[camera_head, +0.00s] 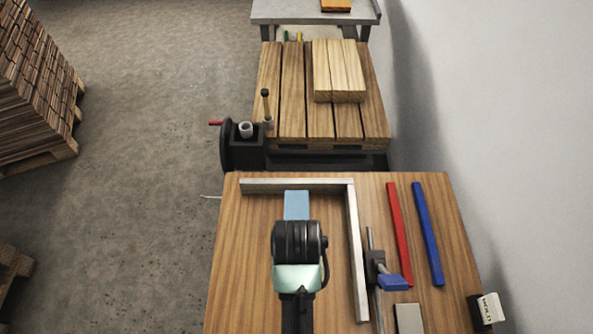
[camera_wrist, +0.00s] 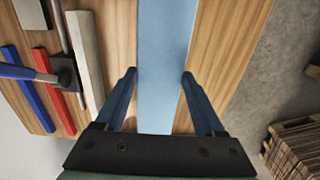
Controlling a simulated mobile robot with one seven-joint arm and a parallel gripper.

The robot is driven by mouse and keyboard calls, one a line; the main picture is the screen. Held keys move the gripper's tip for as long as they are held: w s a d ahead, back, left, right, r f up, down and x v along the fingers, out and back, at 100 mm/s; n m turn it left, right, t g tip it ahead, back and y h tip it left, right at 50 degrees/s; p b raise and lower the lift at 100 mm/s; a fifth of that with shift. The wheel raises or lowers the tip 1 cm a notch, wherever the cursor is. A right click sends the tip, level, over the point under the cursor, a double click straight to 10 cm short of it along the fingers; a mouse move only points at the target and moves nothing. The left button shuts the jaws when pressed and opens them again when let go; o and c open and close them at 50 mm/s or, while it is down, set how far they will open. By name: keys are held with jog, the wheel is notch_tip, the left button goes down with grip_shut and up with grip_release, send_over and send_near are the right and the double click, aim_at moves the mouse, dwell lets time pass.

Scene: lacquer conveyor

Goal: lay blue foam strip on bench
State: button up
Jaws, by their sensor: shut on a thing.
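The light blue foam strip (camera_head: 297,204) shows in the head view just beyond my gripper, over the wooden bench (camera_head: 247,250). In the wrist view the strip (camera_wrist: 166,35) runs lengthwise between the two fingers of my gripper (camera_wrist: 160,74), one finger against each long side. My gripper is shut on the strip. In the head view my wrist hides the fingers and the near part of the strip. I cannot tell whether the strip touches the bench top.
A metal L-shaped fence (camera_head: 355,250) borders the strip's far and right sides. To its right lie a clamp (camera_head: 377,262), a red bar (camera_head: 399,222), a dark blue bar (camera_head: 428,232) and a grey block (camera_head: 409,318).

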notch_tip(320, 180, up, 5)
jog(key=p, duration=0.3)
jog(key=w+f+b, duration=0.1)
jog(key=f+b, duration=0.1)
jog(key=w+f+b, duration=0.1)
jog(key=b, duration=0.1)
jog(key=w+f+b, duration=0.1)
jog(key=f+b, duration=0.1)
jog(key=shift+w+f+b, duration=0.3)
jog(key=shift+w+b, duration=0.05)
jog(key=shift+w, duration=0.05)
jog(key=shift+w+f, duration=0.15)
jog(key=shift+w, duration=0.15)
